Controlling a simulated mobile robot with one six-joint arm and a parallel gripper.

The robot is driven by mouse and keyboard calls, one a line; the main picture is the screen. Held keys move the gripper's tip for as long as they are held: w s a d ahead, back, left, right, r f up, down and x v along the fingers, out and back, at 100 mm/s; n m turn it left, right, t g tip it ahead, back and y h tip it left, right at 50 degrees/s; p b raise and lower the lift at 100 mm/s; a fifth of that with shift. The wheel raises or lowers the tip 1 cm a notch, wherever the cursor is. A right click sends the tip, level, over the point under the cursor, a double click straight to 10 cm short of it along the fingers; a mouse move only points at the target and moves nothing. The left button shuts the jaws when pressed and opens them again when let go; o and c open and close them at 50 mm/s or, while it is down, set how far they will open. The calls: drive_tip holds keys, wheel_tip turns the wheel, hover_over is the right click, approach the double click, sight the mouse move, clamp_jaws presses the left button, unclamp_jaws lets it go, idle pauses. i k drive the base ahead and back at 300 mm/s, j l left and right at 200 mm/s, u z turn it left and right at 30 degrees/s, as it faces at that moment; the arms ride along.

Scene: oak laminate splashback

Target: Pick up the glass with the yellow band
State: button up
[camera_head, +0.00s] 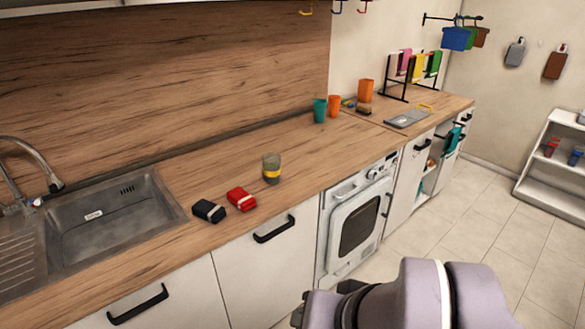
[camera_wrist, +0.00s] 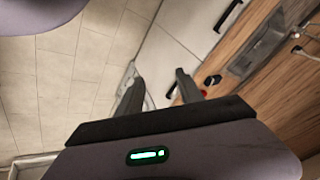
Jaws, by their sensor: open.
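The glass with the yellow band (camera_head: 271,169) stands upright on the wooden counter (camera_head: 150,245), right of a red packet-like item (camera_head: 241,199). It looks grey-green above the yellow band and dark at the bottom. In the head view my arm is at the bottom right, low in front of the cabinets, and the fingertips are not clear there. In the wrist view my gripper (camera_wrist: 160,88) is open, with nothing between its fingers. I cannot make out the glass in the wrist view.
A black item (camera_head: 209,211) lies left of the red one, beside the sink (camera_head: 110,220). A teal cup (camera_head: 320,110) and orange cups (camera_head: 335,105) stand farther back. A white oven (camera_head: 358,220) is below the counter. The counter right of the glass is clear.

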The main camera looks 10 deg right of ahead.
sight(272, 170)
drive_tip(key=i+l+u, duration=0.45)
drive_tip(key=i+l, duration=1.65)
